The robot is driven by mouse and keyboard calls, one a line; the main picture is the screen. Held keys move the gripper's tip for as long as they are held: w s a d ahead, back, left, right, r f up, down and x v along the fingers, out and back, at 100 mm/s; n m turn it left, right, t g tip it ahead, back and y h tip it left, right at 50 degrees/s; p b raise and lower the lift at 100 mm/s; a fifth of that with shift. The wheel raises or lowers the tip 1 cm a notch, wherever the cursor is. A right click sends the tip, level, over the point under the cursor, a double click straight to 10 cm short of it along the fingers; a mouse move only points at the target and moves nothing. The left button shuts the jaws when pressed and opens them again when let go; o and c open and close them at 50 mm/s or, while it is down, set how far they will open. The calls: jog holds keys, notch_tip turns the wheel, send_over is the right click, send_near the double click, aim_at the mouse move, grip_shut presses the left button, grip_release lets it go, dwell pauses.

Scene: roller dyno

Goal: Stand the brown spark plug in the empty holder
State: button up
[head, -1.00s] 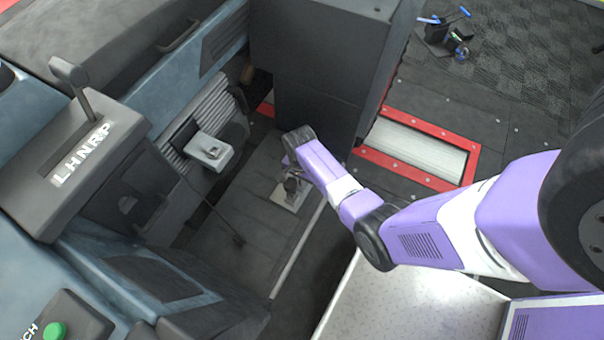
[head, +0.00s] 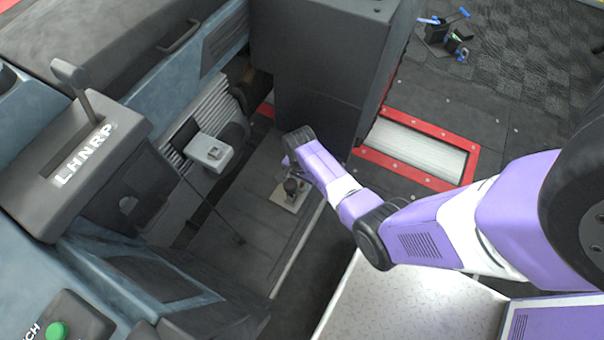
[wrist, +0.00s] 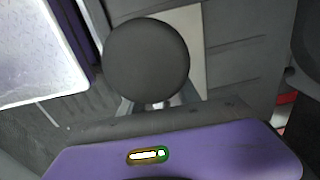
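My gripper (head: 290,175) is low over the footwell floor, at the end of the purple and white arm. Its fingers are mostly hidden, so I cannot tell whether they are open or shut. A dark round-topped thing (wrist: 147,60) stands just in front of the gripper in the wrist view and covers the fingertip area. In the head view the same dark shape (head: 291,186) is over a pale beige plate (head: 286,203). The plate also shows in the wrist view (wrist: 190,20). I cannot make out the brown spark plug or the empty holder.
A tall dark cabinet (head: 315,70) stands right behind the gripper. A pale grey pedal-like block (head: 208,152) is to its left. A selector lever console (head: 80,165) is further left. A red-framed roller (head: 418,148) lies at right, and small blue and black items (head: 447,38) are at top right.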

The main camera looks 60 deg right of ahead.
jog(key=shift+r+p, duration=1.2)
jog(key=shift+r, duration=2.85)
